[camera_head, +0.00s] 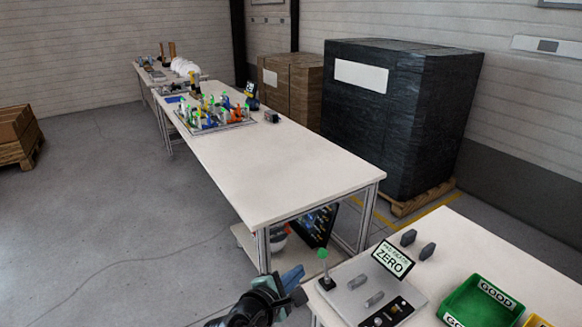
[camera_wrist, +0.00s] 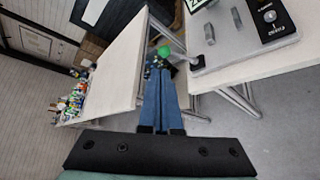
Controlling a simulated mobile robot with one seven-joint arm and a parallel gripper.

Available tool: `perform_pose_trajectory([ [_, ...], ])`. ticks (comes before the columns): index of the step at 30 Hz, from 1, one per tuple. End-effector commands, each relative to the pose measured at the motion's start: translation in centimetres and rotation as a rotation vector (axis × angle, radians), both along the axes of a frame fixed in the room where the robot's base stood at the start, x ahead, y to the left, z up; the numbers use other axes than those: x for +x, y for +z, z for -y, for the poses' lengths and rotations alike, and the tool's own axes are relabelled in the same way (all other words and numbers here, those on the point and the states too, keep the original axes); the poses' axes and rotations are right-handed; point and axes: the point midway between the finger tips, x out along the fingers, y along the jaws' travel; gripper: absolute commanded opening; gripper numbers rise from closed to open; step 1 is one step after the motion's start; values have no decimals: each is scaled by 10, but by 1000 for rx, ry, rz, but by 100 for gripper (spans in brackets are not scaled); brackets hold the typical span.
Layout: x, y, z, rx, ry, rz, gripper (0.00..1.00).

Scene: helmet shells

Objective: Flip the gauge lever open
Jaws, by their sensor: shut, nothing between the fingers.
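The gauge lever (camera_head: 323,266) stands upright at the left corner of a grey gauge plate (camera_head: 345,296). It has a green ball on top of a thin stem. In the wrist view the green ball (camera_wrist: 163,51) shows just beyond my fingertips. My gripper (camera_head: 298,281) is left of the lever, off the near table's left edge. Its blue fingers (camera_wrist: 160,72) are shut together with nothing between them. I cannot tell whether the fingertips touch the lever.
The plate carries two metal blocks, a black panel (camera_head: 388,313) and a ZERO sign (camera_head: 393,260). Two dark blocks stand behind it. A green GOOD bin (camera_head: 482,303) is at the right. A long white table (camera_head: 270,180) with a tray of coloured parts (camera_head: 213,117) runs behind.

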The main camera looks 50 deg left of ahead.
Motion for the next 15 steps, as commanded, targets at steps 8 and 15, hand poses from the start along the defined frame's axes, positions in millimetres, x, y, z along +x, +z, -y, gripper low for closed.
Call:
perform_pose_trajectory([
  [8,-17,7,8,0,-1,1,0],
  [15,-18,8,8,0,-1,1,0],
])
